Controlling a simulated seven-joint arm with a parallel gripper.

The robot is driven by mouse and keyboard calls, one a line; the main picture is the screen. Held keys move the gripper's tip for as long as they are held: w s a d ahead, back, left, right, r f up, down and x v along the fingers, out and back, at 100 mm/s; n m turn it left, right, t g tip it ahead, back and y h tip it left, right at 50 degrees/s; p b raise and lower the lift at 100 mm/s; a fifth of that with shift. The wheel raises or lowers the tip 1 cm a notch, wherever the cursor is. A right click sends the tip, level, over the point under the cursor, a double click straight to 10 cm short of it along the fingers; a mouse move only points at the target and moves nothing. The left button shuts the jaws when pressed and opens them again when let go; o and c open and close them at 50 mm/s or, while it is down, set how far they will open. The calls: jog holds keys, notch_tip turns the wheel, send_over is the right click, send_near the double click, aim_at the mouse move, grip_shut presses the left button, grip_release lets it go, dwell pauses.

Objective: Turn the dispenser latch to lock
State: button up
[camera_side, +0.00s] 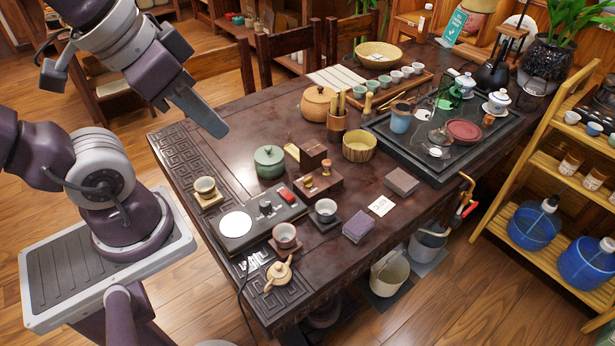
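My gripper (217,128) hangs in the air at the upper left, above the left part of the dark wooden table (237,133). Its fingers are seen side-on as one grey bar, so I cannot tell if they are open or shut. No held thing shows. I cannot identify the dispenser latch with certainty. A black device (246,238) with a white disc, dark knobs and a red part (286,195) lies on the table, below and right of the gripper. A metal fitting with a red handle (468,209) is at the table's right edge. The gripper is apart from both.
A green lidded pot (269,161), small wooden boxes (318,182), cups and a tan teapot (279,274) surround the black device. A tea tray (400,150) with wares stands toward the back right. The tabletop near the gripper is clear. Chairs (285,45) line the far side.

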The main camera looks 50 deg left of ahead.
jog(key=o, duration=0.6)
jog(key=w+a+f+m+g+y, duration=0.2)
jog(key=w+m, duration=0.4)
jog(key=w, duration=0.4)
jog(key=shift+a+f+g, duration=0.4)
jog(key=shift+a+f, duration=0.2)
jog(key=shift+a, duration=0.6)
jog(key=m+g+h, duration=0.2)
jog(key=m+g, duration=0.1)
jog(key=m, duration=0.8)
send_over(308, 178)
notch_tip(308, 178, down, 20)
jog(key=shift+m, duration=0.4)
notch_tip(308, 178, down, 9)
jog(key=shift+d+r, duration=0.1)
jog(key=shift+r, duration=0.05)
jog(key=shift+f, duration=0.45)
grip_shut()
